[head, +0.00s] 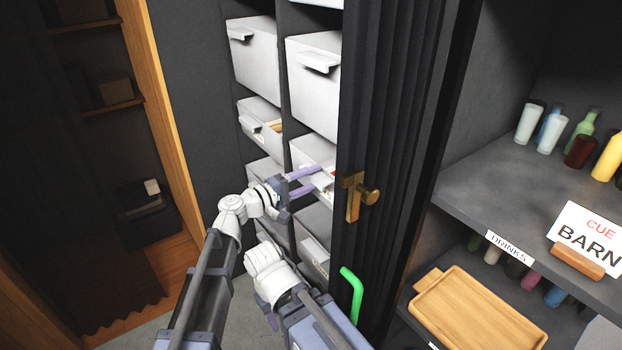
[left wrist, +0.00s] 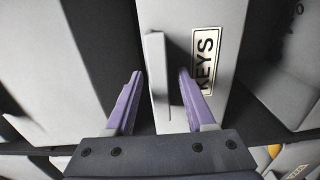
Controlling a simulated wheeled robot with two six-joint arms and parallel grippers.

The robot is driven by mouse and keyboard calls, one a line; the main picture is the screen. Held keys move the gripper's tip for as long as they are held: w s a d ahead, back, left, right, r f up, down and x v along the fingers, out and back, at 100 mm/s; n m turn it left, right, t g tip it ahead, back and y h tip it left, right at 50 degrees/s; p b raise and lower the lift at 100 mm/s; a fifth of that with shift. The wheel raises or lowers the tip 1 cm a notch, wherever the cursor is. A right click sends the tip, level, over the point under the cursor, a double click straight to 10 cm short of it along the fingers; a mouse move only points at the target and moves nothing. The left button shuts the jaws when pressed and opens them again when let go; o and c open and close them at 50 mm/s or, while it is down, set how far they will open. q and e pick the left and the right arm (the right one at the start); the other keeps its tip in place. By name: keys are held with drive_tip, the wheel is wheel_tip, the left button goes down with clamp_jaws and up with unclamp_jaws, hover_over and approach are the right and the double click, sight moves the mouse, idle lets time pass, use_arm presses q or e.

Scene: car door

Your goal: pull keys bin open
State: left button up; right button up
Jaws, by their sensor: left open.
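The keys bin (left wrist: 165,14) is a pale box front with a KEYS label (left wrist: 203,60) and a raised handle (left wrist: 157,70) in the left wrist view. My left gripper (left wrist: 160,78) is open, with one lavender finger on each side of the handle. The handle stands between the fingers, nearer the left one in that view; I cannot tell whether either touches it. In the head view the left gripper (head: 314,181) is in front of the keys bin (head: 308,151), in the right column of the shelving, and partly covers it.
More white bins (head: 314,85) fill the dark shelving around it. A black curtain (head: 390,150) with a brass handle (head: 354,193) stands close to the right of the gripper. Further right are shelves with bottles (head: 583,125) and a wooden tray (head: 480,318).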

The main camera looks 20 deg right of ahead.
use_arm(q)
clamp_jaws()
idle(0.4)
idle(1.0)
